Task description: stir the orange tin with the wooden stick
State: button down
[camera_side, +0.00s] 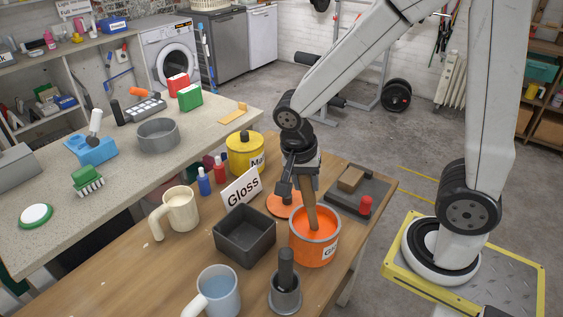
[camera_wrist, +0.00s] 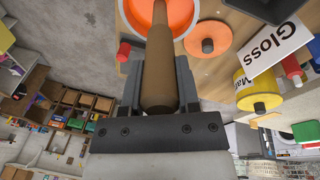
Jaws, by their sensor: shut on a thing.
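The orange tin (camera_side: 314,250) stands open near the right edge of the wooden table, with orange paint inside. The wooden stick (camera_side: 309,205) slants down into the tin, its lower end at the paint. My gripper (camera_side: 303,182) is above the tin, shut on the stick's upper part. In the wrist view the stick (camera_wrist: 160,60) runs between my fingers (camera_wrist: 158,85) toward the tin (camera_wrist: 190,20) at the top. The stick's far tip is hidden in the tin. An orange lid (camera_wrist: 207,38) with a dark knob lies beside the tin.
A Gloss sign (camera_side: 242,188) and a yellow tin (camera_side: 245,152) stand behind. A dark square tray (camera_side: 244,252) is left of the tin. A dark board with a red knob (camera_side: 365,205) is to the right.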

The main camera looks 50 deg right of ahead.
jog(key=shift+w+a+r, duration=0.1)
jog(key=shift+a+r, duration=0.1)
jog(key=shift+r, duration=0.85)
jog(key=shift+w+a+r, duration=0.1)
jog(key=shift+a+r, duration=0.1)
jog(key=shift+r, duration=0.85)
